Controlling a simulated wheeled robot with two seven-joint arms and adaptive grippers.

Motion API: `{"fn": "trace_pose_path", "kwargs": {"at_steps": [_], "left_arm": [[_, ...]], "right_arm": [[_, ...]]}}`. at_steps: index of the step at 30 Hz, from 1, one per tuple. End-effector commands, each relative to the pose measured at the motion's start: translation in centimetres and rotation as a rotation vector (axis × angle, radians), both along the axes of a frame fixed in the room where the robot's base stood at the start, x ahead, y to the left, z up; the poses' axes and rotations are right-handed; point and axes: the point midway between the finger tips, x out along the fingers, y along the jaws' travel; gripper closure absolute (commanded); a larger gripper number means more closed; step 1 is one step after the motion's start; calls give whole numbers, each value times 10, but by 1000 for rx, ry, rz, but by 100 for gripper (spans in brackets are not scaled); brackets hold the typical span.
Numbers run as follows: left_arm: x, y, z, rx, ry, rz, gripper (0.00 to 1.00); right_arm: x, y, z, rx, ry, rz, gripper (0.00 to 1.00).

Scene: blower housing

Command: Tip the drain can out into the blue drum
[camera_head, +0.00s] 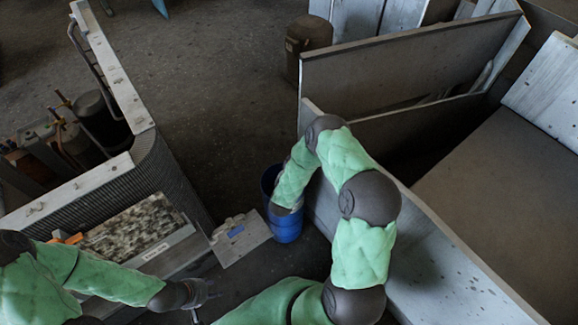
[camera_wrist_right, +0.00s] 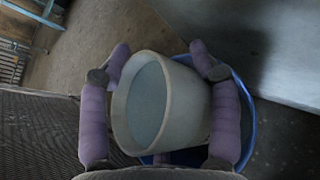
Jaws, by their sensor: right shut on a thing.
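The blue drum (camera_head: 287,228) stands on the floor beside a pale panel, right of centre in the head view. Its blue rim (camera_wrist_right: 248,115) shows behind the can in the right wrist view. The drain can (camera_wrist_right: 180,105) is a pale grey bucket with its mouth turned to the left of that view; a grey-blue surface shows inside. My right gripper (camera_wrist_right: 165,72) is shut on the can, one purple finger on each side, over the drum. The can and this gripper are hidden in the head view. My left gripper (camera_head: 208,298) looks open and empty at the lower left.
An opened unit (camera_head: 150,165) with a mesh side and a filter panel (camera_head: 135,228) stands at left. Large metal panels (camera_head: 400,65) fill the right. A dark cylinder (camera_head: 307,38) stands behind. Floor between is clear.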

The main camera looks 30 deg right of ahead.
Motion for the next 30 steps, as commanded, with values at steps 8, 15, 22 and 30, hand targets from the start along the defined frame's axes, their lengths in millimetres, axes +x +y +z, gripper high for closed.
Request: {"fn": "trace_pose_path", "kwargs": {"at_steps": [8,15,22,30], "left_arm": [[0,0,0,0,0,0,60],[0,0,0,0,0,0,60],[0,0,0,0,0,0,60],[0,0,0,0,0,0,60]], "right_arm": [[-5,-4,-2,-174,250,0,84],[-9,-6,-9,-323,470,0,84],[-11,-7,-18,-470,683,0,84],[-9,-6,-21,-641,931,0,84]]}}
